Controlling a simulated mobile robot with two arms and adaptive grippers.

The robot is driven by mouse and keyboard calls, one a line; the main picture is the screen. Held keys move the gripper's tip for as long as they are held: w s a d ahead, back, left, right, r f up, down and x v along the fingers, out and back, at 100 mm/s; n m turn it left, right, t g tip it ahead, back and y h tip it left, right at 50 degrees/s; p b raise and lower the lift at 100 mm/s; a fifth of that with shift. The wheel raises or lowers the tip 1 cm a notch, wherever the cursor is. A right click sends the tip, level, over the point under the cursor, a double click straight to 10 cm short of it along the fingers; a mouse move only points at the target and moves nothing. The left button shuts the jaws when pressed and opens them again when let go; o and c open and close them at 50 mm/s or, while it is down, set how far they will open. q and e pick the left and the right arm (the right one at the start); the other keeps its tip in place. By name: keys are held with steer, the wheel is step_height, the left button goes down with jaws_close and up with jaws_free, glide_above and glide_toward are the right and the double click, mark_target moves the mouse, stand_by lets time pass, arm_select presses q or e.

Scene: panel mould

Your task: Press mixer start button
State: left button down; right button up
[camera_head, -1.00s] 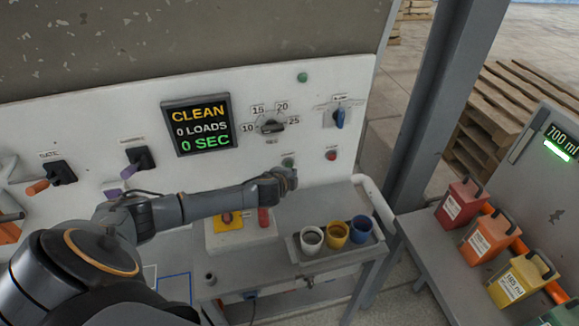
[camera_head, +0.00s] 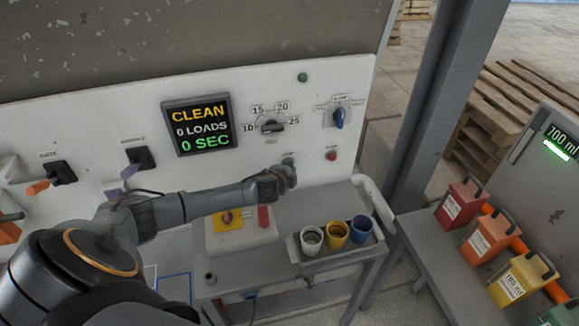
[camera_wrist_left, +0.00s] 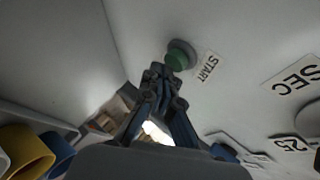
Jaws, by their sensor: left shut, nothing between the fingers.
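The green start button (camera_wrist_left: 180,56) shows in the left wrist view, with a START label (camera_wrist_left: 208,66) beside it on the white panel. In the head view the button (camera_head: 288,160) is mostly hidden behind the left gripper (camera_head: 289,174). In the left wrist view my left gripper (camera_wrist_left: 163,76) is shut and empty. Its fingertips are right at the button's near side, and I cannot tell whether they touch it. My right gripper is not in view.
The panel carries a display (camera_head: 200,124) reading CLEAN, 0 LOADS, 0 SEC, a black dial (camera_head: 270,127), a blue switch (camera_head: 340,118) and a red button (camera_head: 331,155). Below stands a cart with a tray (camera_head: 312,264) of three cups. Coloured containers (camera_head: 487,236) stand at the right.

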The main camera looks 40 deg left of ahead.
arm_select(q)
steer(key=shift+w+a, duration=0.35)
steer(key=shift+a, duration=0.1)
stand_by(0.6)
steer(key=shift+s+d, duration=0.1)
steer(key=shift+s+d+p, duration=0.3)
steer(key=shift+s+d, duration=0.25)
steer(key=shift+d, duration=0.15)
steer(key=shift+s+d, duration=1.6)
steer(key=shift+d, duration=0.2)
